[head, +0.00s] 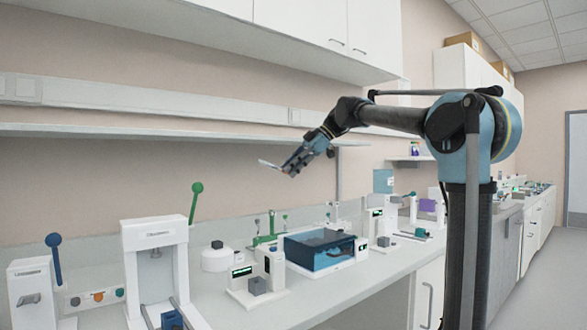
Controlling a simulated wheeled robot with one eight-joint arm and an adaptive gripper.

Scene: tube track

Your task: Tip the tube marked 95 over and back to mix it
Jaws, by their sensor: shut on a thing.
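My gripper (285,168) is raised well above the bench, below the wall shelf. It is shut on a thin, pale tube (269,164) that sticks out to the left of the fingers. The tube lies nearly level, its left end slightly higher. Its marking is too small to read from here, and the part between the fingers is hidden.
A blue box with a clear lid (320,250) stands on the bench (330,300) below my gripper. Left of it are a small white device (270,270) and white presses with a green lever (195,200) and a blue lever (55,255). The air around the tube is clear.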

